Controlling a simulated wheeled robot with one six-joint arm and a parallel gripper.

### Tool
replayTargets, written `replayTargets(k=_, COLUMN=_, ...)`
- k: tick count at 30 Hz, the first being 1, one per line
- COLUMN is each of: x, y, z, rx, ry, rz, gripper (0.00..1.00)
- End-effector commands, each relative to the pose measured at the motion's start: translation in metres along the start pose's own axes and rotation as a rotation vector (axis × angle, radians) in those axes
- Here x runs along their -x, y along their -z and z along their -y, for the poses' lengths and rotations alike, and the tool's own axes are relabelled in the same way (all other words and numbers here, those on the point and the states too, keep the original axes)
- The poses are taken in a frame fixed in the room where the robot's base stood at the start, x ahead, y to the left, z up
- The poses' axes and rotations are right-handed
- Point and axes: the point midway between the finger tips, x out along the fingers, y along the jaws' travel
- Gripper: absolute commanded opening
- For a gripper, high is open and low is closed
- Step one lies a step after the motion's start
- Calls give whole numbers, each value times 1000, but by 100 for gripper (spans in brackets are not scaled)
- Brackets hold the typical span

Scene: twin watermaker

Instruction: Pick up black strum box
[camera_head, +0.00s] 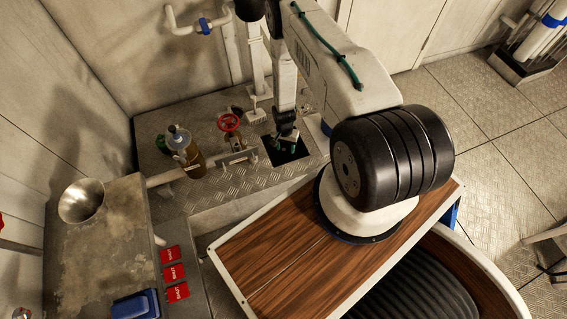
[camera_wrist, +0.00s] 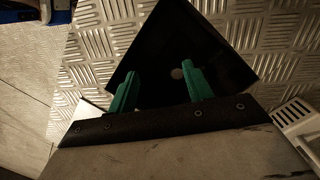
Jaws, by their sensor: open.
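My gripper (camera_head: 287,143) points down into a square dark opening (camera_head: 301,156) in the diamond-plate deck. I cannot make out the black strum box against the dark inside. Whether the fingers touch anything is hidden.
A red handwheel valve (camera_head: 229,122) and a brown bottle-like filter (camera_head: 190,160) stand left of the opening. Diamond plate (camera_wrist: 265,25) surrounds it. A white slotted part (camera_wrist: 296,117) lies at right in the wrist view. Red SHUT tags (camera_head: 173,272) lie on the grey bench.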

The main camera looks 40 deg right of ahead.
Motion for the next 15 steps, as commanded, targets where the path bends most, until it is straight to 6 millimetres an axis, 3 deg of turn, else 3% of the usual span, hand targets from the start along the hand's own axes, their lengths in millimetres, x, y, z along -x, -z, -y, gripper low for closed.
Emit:
replayTargets(k=1, x=0, y=13, z=9, rx=-29, ry=31, rz=-42, gripper=51)
replayTargets(k=4, x=-2, y=26, z=18, rx=-72, ry=65, rz=-86, gripper=51)
replayTargets(k=15, x=-43, y=31, z=20, rx=-85, ry=70, rz=-91, gripper=51)
